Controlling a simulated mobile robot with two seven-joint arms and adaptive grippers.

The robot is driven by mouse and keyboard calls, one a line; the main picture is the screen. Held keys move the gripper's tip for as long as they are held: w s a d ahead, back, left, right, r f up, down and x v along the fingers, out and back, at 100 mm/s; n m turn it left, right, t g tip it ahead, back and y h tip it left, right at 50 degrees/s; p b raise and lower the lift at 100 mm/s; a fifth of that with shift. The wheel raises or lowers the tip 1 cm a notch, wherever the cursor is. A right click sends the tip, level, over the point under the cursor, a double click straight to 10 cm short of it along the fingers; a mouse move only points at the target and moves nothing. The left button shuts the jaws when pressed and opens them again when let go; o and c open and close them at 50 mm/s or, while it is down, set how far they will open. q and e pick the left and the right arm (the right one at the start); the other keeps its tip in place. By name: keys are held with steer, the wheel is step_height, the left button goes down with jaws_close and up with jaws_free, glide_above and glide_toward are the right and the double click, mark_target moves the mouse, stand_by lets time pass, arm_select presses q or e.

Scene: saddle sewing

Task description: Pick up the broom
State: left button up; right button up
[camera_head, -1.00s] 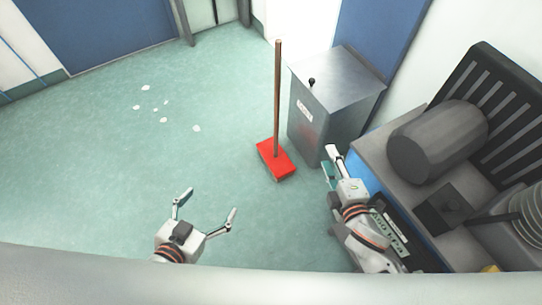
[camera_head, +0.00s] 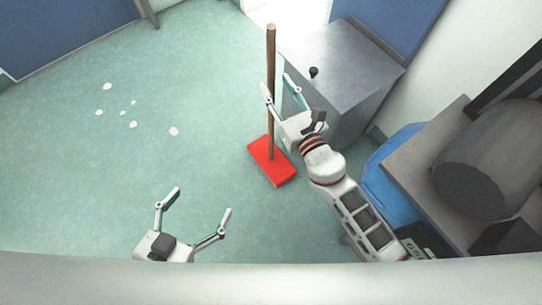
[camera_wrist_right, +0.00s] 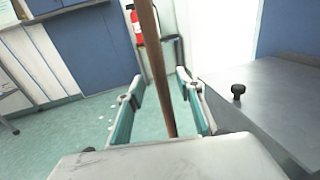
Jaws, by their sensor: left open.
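The broom (camera_head: 271,50) stands upright on the floor, with a brown wooden handle and a red rectangular head (camera_head: 271,161). My right gripper (camera_head: 281,88) is open, with its fingers on either side of the handle at about mid-height. In the right wrist view the handle (camera_wrist_right: 156,70) runs between the two open fingers (camera_wrist_right: 160,95), with gaps visible on both sides. My left gripper (camera_head: 202,207) is open and empty above the floor at the lower left, well away from the broom.
A grey metal bin (camera_head: 345,70) with a black knob stands right behind the broom. A bench with a dark cylinder (camera_head: 490,160) is at the right. Several white scraps (camera_head: 133,124) lie on the open green floor at the left. A red extinguisher (camera_wrist_right: 136,27) shows in the wrist view.

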mark_target(273, 79)
steer(key=x, duration=0.4)
steer(key=shift+r, duration=0.1)
jaws_close()
steer(key=shift+w+r, duration=0.1)
steer(key=shift+r, duration=0.1)
